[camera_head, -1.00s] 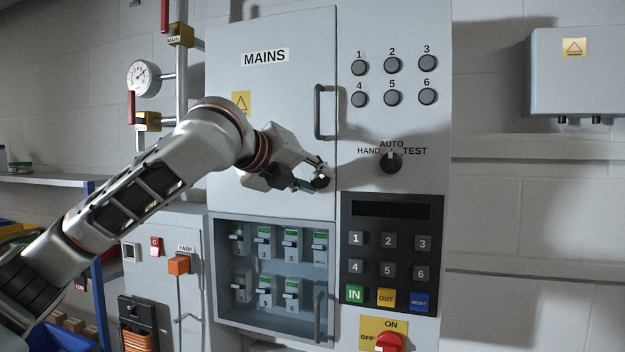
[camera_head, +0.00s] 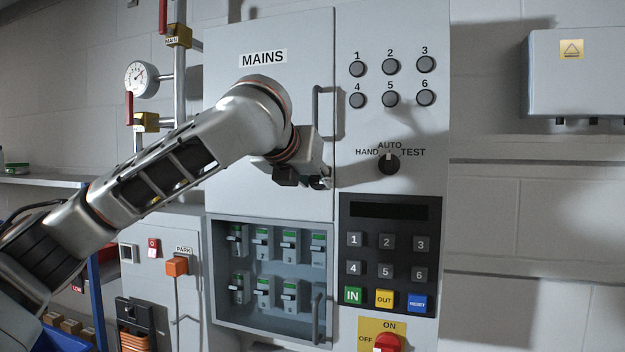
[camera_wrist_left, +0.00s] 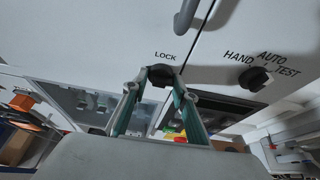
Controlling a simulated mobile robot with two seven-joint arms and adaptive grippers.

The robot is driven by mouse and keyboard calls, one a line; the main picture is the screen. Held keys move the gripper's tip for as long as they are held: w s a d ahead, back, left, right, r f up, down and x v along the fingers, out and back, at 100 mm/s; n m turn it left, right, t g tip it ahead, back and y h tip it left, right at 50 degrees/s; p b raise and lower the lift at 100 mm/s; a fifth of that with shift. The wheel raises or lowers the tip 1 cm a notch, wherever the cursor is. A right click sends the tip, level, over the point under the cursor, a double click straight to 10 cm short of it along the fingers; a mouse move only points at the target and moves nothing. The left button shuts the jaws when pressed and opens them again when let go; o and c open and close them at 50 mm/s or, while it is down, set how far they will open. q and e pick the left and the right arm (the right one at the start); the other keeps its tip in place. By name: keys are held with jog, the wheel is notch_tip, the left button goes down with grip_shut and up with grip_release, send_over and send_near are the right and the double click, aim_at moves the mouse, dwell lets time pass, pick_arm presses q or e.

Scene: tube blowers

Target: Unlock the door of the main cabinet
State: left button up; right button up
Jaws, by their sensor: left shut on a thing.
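The main cabinet door (camera_head: 225,140), marked MAINS, is grey and looks closed, with a vertical handle (camera_head: 316,115) at its right edge. In the left wrist view a black lock knob (camera_wrist_left: 159,75) sits under the word LOCK. My left gripper (camera_head: 318,183) is at the door's lower right corner. In the left wrist view its two fingers (camera_wrist_left: 160,84) are closed around the knob. In the head view the gripper and wrist hide most of the knob. My right gripper is in neither view.
The HAND/AUTO/TEST selector (camera_head: 388,164) is to the right of the lock, above a black keypad panel (camera_head: 386,212). Below the door is a recessed breaker box (camera_head: 268,325) with several breakers. A pressure gauge (camera_head: 141,78) and pipes stand to the left.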

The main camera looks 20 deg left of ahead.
pick_arm(q)
jog(key=shift+s+d, duration=0.15)
jog(key=shift+d, duration=0.2)
jog(key=o, duration=0.9)
jog(key=shift+s, duration=0.1)
jog(key=v, duration=1.1)
jog(key=shift+s+r, duration=0.2)
jog(key=shift+s, duration=0.1)
